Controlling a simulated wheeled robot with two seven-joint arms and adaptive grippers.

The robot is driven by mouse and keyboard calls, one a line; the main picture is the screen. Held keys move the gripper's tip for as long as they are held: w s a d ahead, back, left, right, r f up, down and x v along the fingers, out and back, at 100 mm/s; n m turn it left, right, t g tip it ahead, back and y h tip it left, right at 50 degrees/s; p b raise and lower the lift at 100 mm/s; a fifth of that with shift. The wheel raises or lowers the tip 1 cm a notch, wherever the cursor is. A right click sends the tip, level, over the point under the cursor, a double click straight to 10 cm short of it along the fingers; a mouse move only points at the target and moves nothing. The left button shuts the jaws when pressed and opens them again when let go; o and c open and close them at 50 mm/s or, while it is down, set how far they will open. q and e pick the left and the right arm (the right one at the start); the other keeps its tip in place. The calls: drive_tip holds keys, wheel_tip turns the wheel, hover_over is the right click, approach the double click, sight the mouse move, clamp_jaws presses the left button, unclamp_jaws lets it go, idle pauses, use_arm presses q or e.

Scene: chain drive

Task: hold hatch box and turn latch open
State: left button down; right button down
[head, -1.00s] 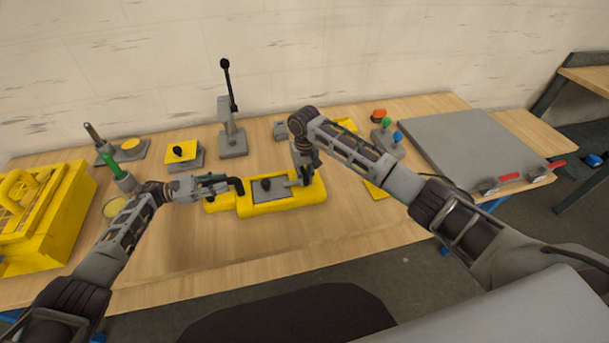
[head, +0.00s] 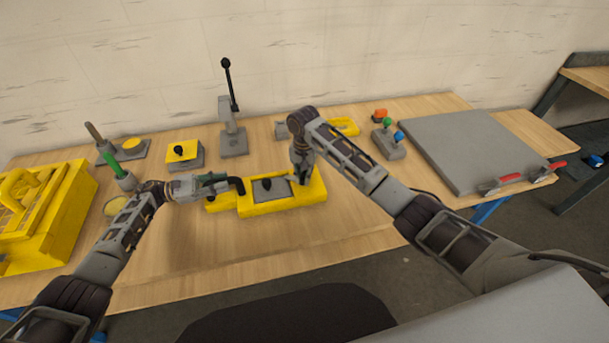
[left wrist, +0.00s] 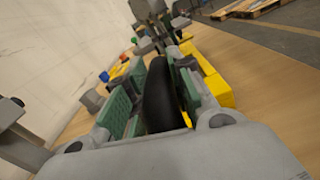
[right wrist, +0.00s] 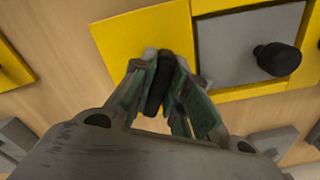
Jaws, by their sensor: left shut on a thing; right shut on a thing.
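The yellow hatch box (head: 284,207) sits on the table below the middle of the head view. Its grey lid (head: 270,191) lies flat in the top and carries a black knob (right wrist: 277,59). My left gripper (head: 230,181) is shut on the black bent handle (left wrist: 159,95) at the box's left end; green finger pads flank it in the left wrist view. My right gripper (head: 302,180) points down at the box's right end. It is shut on the black latch (right wrist: 159,82) beside the lid. The fingers hide part of the latch, so its exact angle is unclear.
A grey lever stand (head: 233,140) and a yellow-topped block with a knob (head: 182,153) stand behind the box. A yellow crate (head: 45,220) is at the left, a large grey panel (head: 475,145) at the right. The table in front of the box is clear.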

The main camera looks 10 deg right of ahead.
sight(303, 172)
use_arm(q)
drive_tip(key=shift+s+f, duration=0.1)
drive_tip(key=shift+f, duration=0.3)
use_arm(e)
drive_tip(key=m, duration=0.3)
drive_tip(key=shift+w+a+r+m, duration=0.1)
drive_tip(key=shift+w+a+m, duration=0.1)
drive_tip(key=shift+m, duration=0.2)
drive_tip(key=m, duration=0.3)
drive_tip(key=shift+m, duration=0.3)
use_arm(q)
drive_tip(key=shift+a, duration=0.1)
use_arm(e)
drive_tip(key=m, duration=0.4)
drive_tip(key=shift+w+m, duration=0.3)
drive_tip(key=shift+m, duration=0.1)
drive_tip(key=c, duration=1.6)
unclamp_jaws()
drive_tip(key=shift+d, duration=0.1)
drive_tip(key=shift+o, duration=1.1)
drive_tip(key=shift+s, duration=0.1)
drive_tip(key=shift+r, duration=0.1)
drive_tip(key=shift+r, duration=3.65)
